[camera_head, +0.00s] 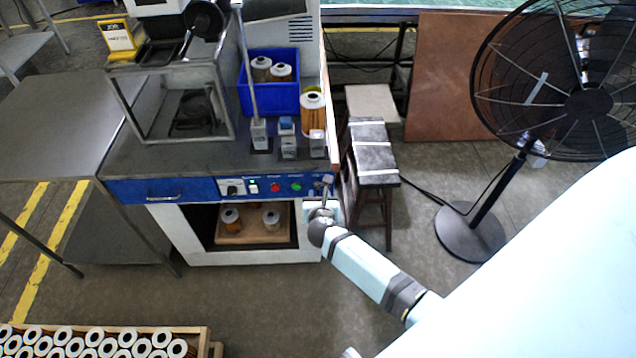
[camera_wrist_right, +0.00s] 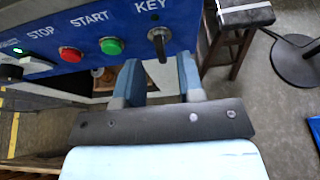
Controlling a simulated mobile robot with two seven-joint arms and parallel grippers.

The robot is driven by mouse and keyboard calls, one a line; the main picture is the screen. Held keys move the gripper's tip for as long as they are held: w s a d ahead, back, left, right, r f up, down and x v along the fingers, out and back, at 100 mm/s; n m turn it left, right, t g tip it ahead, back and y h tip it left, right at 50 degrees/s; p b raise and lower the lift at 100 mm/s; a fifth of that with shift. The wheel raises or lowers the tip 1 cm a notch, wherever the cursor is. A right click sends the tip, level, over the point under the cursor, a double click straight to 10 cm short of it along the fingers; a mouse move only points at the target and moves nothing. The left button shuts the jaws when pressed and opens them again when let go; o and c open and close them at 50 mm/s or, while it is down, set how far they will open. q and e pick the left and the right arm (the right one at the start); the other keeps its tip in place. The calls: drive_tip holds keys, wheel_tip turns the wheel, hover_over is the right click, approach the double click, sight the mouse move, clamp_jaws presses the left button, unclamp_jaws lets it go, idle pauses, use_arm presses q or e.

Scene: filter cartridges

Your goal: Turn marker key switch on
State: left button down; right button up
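The key switch (camera_wrist_right: 158,40) is a dark metal key or knob on the blue control panel (camera_wrist_right: 110,22), under the white word KEY. Its grip looks about upright. In the head view the key switch (camera_head: 318,187) sits at the right end of the panel, partly hard to make out beside my gripper. My right gripper (camera_wrist_right: 160,76) is open and empty; its two blue fingers point at the panel, one either side of the key in the picture, with the key just beyond the tips. In the head view my right gripper (camera_head: 323,200) is at the panel's right end. My left gripper is out of view.
Left of the key are a green START button (camera_wrist_right: 111,46), a red STOP button (camera_wrist_right: 70,54) and a lit green switch (camera_wrist_right: 18,50). Filter fixtures (camera_head: 288,140) and a blue bin (camera_head: 270,95) stand on the bench. A stool (camera_head: 373,150) and a fan (camera_head: 470,225) are to the right.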

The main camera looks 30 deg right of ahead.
sight(319, 190)
drive_tip(key=shift+x, duration=2.05)
clamp_jaws()
